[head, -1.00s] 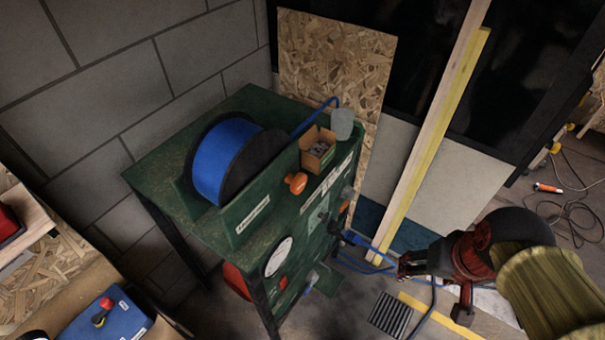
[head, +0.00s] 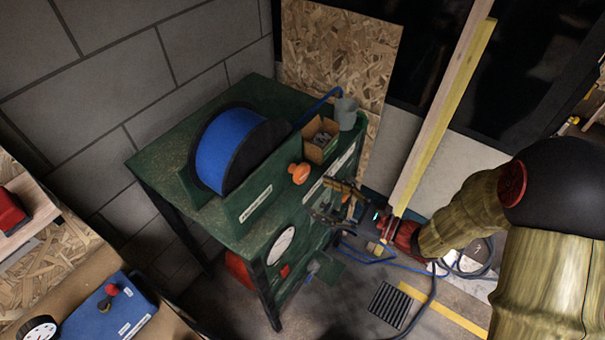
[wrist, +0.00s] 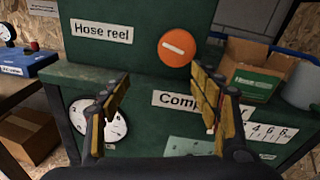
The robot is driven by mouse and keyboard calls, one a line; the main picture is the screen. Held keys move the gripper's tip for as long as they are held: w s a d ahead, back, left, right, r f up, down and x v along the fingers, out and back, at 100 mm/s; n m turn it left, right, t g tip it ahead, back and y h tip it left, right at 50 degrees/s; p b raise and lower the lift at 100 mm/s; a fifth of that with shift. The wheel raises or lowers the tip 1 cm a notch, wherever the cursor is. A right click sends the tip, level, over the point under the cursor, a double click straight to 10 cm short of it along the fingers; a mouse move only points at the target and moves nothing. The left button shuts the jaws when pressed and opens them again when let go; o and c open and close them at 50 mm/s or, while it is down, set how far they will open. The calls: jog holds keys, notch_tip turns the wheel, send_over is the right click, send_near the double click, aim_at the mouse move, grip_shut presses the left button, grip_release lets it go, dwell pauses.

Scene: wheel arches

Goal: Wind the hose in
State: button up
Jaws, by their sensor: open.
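The hose reel with blue hose (head: 222,158) wound on a black drum stands on top of the green bench (head: 165,163). An orange knob (head: 299,173) sits on the front panel to the right of the "Hose reel" label; in the wrist view it is a round orange disc (wrist: 177,47) with a pale bar. My gripper (head: 326,202) is at the bench front, below and to the right of the knob. In the wrist view my gripper (wrist: 162,84) has its fingers spread and empty, with the knob above and beyond the fingertips, apart from them.
A cardboard box (head: 320,140) and a grey cup (head: 346,116) stand on the bench right of the knob. A round gauge (head: 281,246) and valves are on the front. Blue hose (head: 375,258) lies on the floor to the right. Timber planks (head: 443,120) lean behind.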

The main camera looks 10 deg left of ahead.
aim_at(305, 176)
jog(key=shift+m+t, duration=0.4)
jog(key=shift+t, duration=0.3)
jog(key=shift+w+a+r+b, duration=0.15)
jog(key=shift+w+a+r, duration=0.2)
jog(key=shift+w+a, duration=0.6)
jog(key=shift+w+a+r+b, duration=0.15)
jog(key=shift+w+a+r, duration=0.35)
jog(key=shift+a, duration=0.8)
jog(key=shift+w+a+r+b, duration=0.15)
jog(key=shift+w+a+r, duration=0.05)
jog(key=shift+w+a, duration=0.85)
jog(key=shift+s, duration=0.1)
jog(key=shift+c, duration=0.3)
jog(key=c, duration=1.1)
